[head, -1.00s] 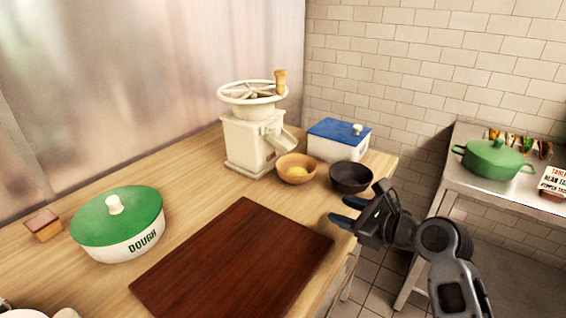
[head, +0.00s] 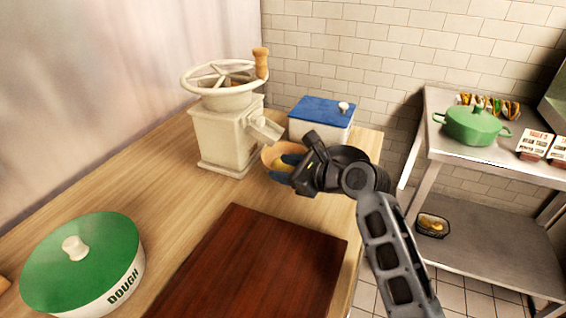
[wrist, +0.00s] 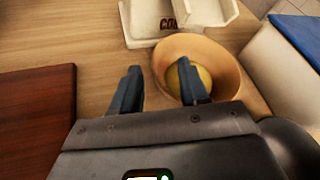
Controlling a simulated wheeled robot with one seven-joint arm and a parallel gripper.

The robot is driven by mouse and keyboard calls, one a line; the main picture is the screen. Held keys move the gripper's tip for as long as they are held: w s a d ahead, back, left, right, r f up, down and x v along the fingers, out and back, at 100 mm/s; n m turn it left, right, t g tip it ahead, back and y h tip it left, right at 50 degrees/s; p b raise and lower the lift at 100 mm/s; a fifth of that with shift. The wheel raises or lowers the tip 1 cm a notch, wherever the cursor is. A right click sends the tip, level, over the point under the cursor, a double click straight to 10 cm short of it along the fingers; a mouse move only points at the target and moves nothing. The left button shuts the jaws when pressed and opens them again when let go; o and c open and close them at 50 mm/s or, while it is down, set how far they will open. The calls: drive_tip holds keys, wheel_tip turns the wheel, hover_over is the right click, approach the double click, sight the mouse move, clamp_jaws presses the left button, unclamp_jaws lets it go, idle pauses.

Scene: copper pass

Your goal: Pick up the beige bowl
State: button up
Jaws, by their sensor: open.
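The beige bowl (head: 268,156) stands on the wooden counter by the white grinder and holds a round yellow item. My gripper partly hides it in the head view. In the wrist view the bowl (wrist: 228,62) is tilted toward the camera's view, with the yellow item (wrist: 204,78) inside. My gripper (head: 284,168) is open at the bowl. In the wrist view, the gripper's fingers (wrist: 158,72) appear on either side of the bowl's left rim, the right finger over its inside. I cannot tell whether they touch it.
The white grinder (head: 225,135) stands close behind the bowl. A blue-lidded box (head: 318,125) is behind right. A brown board (head: 255,265) and green-lidded dough pot (head: 85,265) lie nearer.

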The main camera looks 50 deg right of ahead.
sight(267, 167)
drive_tip(key=shift+x, duration=2)
drive_tip(key=shift+a+f, duration=0.1)
drive_tip(key=shift+f, duration=0.05)
drive_tip(key=shift+c, duration=0.2)
drive_tip(key=shift+s, duration=0.1)
clamp_jaws()
